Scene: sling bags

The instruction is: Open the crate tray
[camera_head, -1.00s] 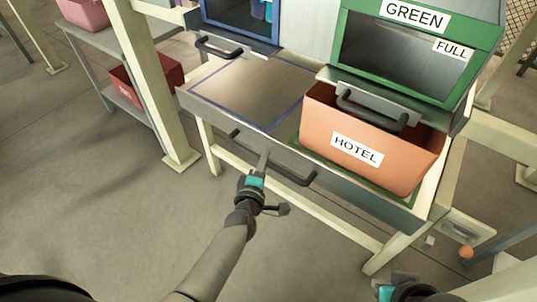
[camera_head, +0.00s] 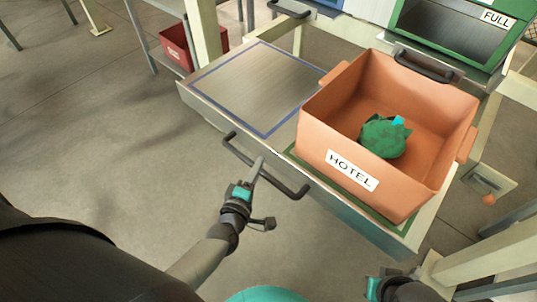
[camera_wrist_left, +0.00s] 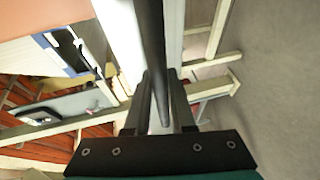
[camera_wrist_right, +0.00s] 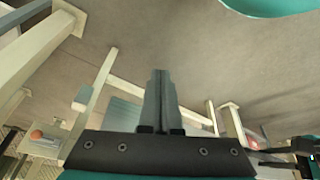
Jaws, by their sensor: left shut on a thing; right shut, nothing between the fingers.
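The crate tray (camera_head: 250,85) is a grey metal sliding tray with a blue-outlined empty place at left and a green-outlined place at right. It is drawn out towards me. An orange crate (camera_head: 313,135) labelled HOTEL stands on the green place. My left gripper (camera_head: 259,168) is shut on the tray's dark front handle (camera_head: 282,188); the handle bar (camera_wrist_left: 150,45) runs between its fingers in the left wrist view. My right gripper (camera_wrist_right: 159,75) is shut and empty, pointing over the floor; only part of it shows at the head view's bottom edge.
A green bag (camera_head: 383,138) lies in the crate. The green-framed bin (camera_head: 455,32) marked FULL stands behind the tray, with its own dark handle (camera_head: 423,65). A red crate (camera_head: 178,50) sits on a shelf at left. The floor (camera_head: 110,135) left of the tray is clear.

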